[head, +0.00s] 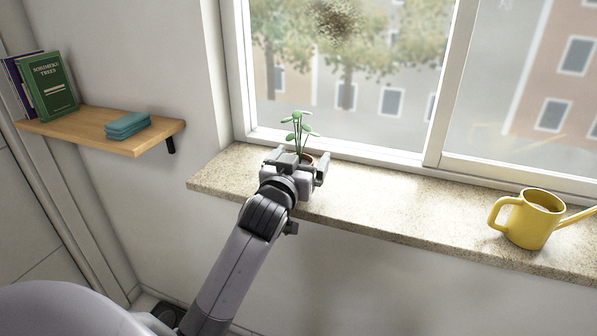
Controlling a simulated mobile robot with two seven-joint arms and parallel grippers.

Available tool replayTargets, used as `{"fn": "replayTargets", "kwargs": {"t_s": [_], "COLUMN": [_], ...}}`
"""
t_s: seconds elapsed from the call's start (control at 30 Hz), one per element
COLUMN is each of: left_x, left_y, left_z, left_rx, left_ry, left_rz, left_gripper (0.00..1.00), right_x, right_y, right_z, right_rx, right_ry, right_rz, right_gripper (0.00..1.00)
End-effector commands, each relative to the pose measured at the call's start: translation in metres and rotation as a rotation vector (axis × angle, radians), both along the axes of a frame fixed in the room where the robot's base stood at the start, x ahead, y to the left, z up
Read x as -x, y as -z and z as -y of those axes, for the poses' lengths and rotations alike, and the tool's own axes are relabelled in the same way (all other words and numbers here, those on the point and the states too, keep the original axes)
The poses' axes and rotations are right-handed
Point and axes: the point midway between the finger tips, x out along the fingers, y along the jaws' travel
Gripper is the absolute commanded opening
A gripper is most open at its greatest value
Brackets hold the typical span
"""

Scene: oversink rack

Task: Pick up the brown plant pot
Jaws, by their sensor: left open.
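The brown plant pot (308,158) stands on the stone windowsill, with a small green plant (299,128) growing from it. Only a bit of its reddish-brown rim shows; my left gripper hides the rest. My left gripper (298,160) is open, its two fingers apart on either side of the pot as seen from here. I cannot tell whether the fingers touch the pot. My right gripper is not in view.
The windowsill (395,205) runs along the window and is clear between the pot and a yellow watering can (533,219) at the right. The window frame (390,155) is close behind the pot. A wooden shelf (75,127) at left holds books (48,86) and a folded teal cloth (128,125).

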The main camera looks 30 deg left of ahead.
Motion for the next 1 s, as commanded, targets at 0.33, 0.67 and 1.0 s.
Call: {"fn": "replayTargets", "kwargs": {"t_s": [0.33,0.67,1.0], "left_x": [-0.002,-0.002,-0.002], "left_y": [0.000,-0.001,-0.023], "left_z": [0.000,0.000,0.000], "left_rx": [0.000,-0.001,-0.002], "left_ry": [0.001,0.001,0.001], "left_rz": [0.000,0.002,0.008], "left_gripper": [0.71,0.27,0.27], "right_x": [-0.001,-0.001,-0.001], "right_y": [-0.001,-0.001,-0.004], "right_z": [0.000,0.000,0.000], "right_rx": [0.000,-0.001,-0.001], "right_ry": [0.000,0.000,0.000], "right_rz": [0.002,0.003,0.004], "right_gripper": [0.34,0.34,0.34]}}
